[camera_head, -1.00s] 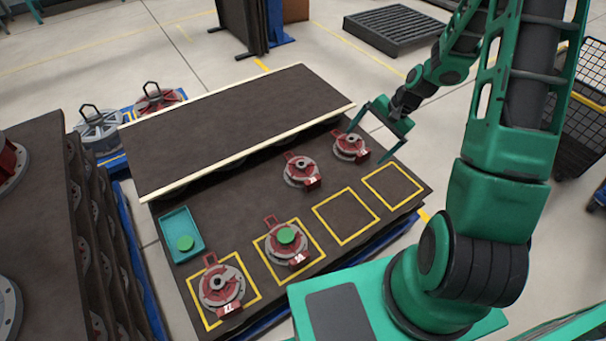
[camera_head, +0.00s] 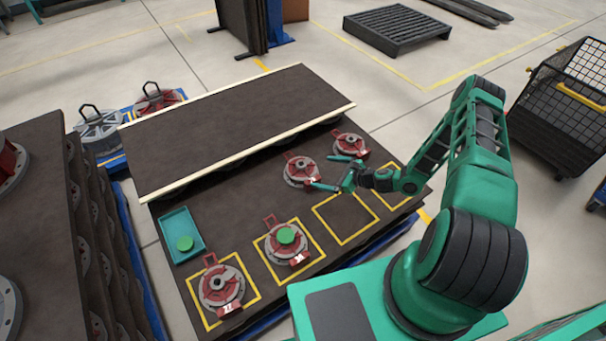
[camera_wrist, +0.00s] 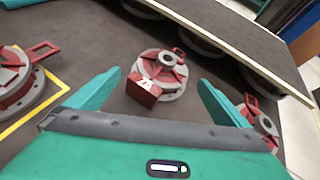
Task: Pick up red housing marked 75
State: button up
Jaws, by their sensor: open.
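A red and grey housing (camera_head: 300,171) stands on the dark table near the conveyor belt; its small white mark is too small to read surely. It shows in the middle of the wrist view (camera_wrist: 172,68), its red marked block facing my gripper. My gripper (camera_head: 320,171) is open and empty, just right of this housing, with the fingers pointing toward it. In the wrist view the housing lies ahead between the two teal fingers, and I see no contact. A second housing (camera_head: 349,147) stands just behind my gripper, partly hidden by the right finger in the wrist view (camera_wrist: 264,126).
Two more housings stand in yellow squares: one front left (camera_head: 221,287), one with a green disc on top (camera_head: 287,242). A teal tray (camera_head: 196,219) lies at the left. Another yellow square (camera_head: 347,239) is empty. The raised dark belt (camera_head: 240,125) borders the back.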

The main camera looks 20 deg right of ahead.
aim_at(307, 170)
jog(key=f+m, duration=0.1)
jog(key=f+m+t, duration=0.1)
jog(key=f+m, duration=0.1)
jog(key=shift+w+a+f+m+t+h, duration=0.2)
jog(key=shift+m+t+h, duration=0.1)
jog(key=shift+h, duration=0.1)
jog(key=x, duration=1)
jog(key=shift+w+a+f, duration=0.1)
jog(key=shift+w+a, duration=0.05)
jog(key=shift+w, duration=0.1)
jog(key=c, duration=1.8)
